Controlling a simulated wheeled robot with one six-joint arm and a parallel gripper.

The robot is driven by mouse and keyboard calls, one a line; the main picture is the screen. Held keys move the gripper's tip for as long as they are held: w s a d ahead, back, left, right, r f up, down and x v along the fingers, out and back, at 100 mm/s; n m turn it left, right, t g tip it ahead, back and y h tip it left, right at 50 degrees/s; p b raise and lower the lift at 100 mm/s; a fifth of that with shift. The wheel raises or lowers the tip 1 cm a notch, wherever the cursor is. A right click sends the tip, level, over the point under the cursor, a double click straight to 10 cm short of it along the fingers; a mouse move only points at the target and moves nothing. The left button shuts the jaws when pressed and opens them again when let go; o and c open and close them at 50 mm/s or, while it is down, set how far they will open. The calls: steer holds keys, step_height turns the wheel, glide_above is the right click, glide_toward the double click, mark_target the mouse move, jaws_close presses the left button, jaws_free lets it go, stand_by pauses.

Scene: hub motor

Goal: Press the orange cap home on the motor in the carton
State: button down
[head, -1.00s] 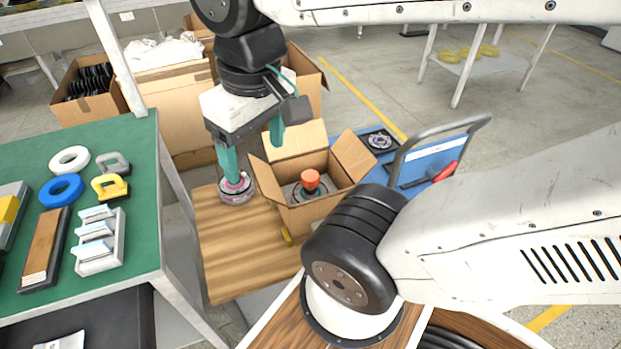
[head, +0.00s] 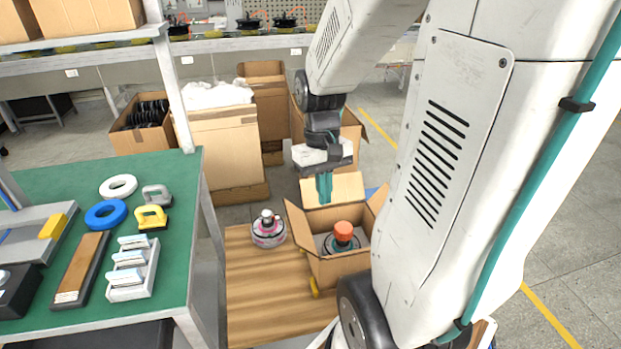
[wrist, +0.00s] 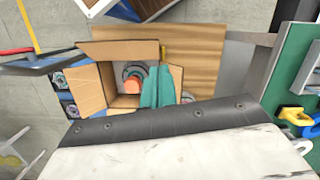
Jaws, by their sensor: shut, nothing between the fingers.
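The orange cap (head: 343,230) sits on top of the motor (head: 342,245) inside the open carton (head: 337,269). The cap also shows in the wrist view (wrist: 132,85), just left of my fingers. I cannot tell how deep the cap sits. My gripper (head: 325,200) has its teal fingers shut and empty, pointing down above the back left part of the carton, apart from the cap. In the wrist view my closed fingers (wrist: 158,88) hide part of the carton and motor.
A second motor (head: 268,229) with a pink band stands on the wooden table (head: 262,290), left of the carton. Raised carton flaps surround the opening. A green bench (head: 183,185) with rings and blocks is at the left. My arm hides the right side.

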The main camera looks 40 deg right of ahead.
steer(key=w+d+f, duration=0.2)
steer(key=d+f, duration=1)
steer(key=n+t+h, duration=0.1)
steer(key=n+t, duration=0.1)
steer(key=n, duration=0.2)
glide_toward(344, 227)
steer(key=shift+f, duration=1.05)
steer(key=shift+f, duration=0.3)
steer(key=shift+f, duration=2.2)
steer(key=shift+f, duration=0.1)
step_height(344, 227, up, 9)
